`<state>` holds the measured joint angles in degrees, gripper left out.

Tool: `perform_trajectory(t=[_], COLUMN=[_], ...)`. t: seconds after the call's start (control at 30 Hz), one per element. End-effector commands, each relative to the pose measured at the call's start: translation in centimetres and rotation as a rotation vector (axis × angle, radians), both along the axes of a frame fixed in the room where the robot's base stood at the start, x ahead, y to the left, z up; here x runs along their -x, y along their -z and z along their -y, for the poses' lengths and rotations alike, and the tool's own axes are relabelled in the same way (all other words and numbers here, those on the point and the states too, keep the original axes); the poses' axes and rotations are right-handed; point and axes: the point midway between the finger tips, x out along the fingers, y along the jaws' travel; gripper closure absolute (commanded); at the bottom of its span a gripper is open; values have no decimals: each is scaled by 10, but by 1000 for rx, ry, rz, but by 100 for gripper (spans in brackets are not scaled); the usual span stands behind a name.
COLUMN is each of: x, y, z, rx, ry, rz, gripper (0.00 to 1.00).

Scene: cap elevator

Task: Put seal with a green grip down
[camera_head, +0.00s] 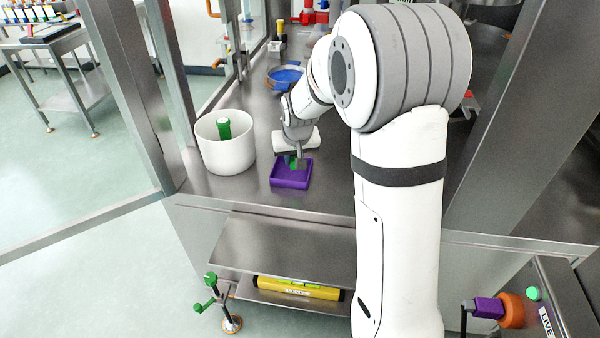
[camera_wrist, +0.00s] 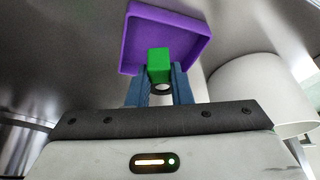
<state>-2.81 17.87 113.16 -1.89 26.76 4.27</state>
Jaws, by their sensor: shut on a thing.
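My gripper (camera_wrist: 160,88) is shut on the green grip of the seal (camera_wrist: 158,60) in the wrist view. A pale ring shows just below the grip, between the fingers. In the head view the green grip (camera_head: 294,163) shows over a purple square tray (camera_head: 291,182), with my gripper (camera_head: 298,158) above it. The purple tray also shows in the wrist view (camera_wrist: 131,45), behind the seal. I cannot tell whether the seal touches the tray floor.
A white bucket (camera_head: 226,155) with a green-handled thing (camera_head: 224,128) in it stands left of the tray. A blue round dish (camera_head: 286,76) lies farther back. Metal posts flank the steel worktop (camera_head: 330,195). A yellow spirit level (camera_head: 300,289) lies on the lower shelf.

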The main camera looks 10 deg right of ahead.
Motion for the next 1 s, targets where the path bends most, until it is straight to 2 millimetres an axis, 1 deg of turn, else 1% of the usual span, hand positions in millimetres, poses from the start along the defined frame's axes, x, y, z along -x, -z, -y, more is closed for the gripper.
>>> perform_trajectory(t=[0.03, 0.27, 0.4, 0.47, 0.53, 0.73, 0.83, 0.87, 1.0], x=[0, 0, 0, 0, 0, 0, 0, 0, 0], y=[9, 28, 48, 55, 58, 57, 61, 61, 60], z=[0, 1, 1, 1, 1, 2, 2, 2, 2], rx=[0, 0, 0, 0, 0, 0, 0, 0, -1], ry=[0, 2, 2, 3, 3, 3, 3, 3, 4], rz=[-3, -1, -3, -1, 1, 2, 1, 2, 1], gripper=[100, 100, 100, 100, 100, 100, 100, 80, 69])
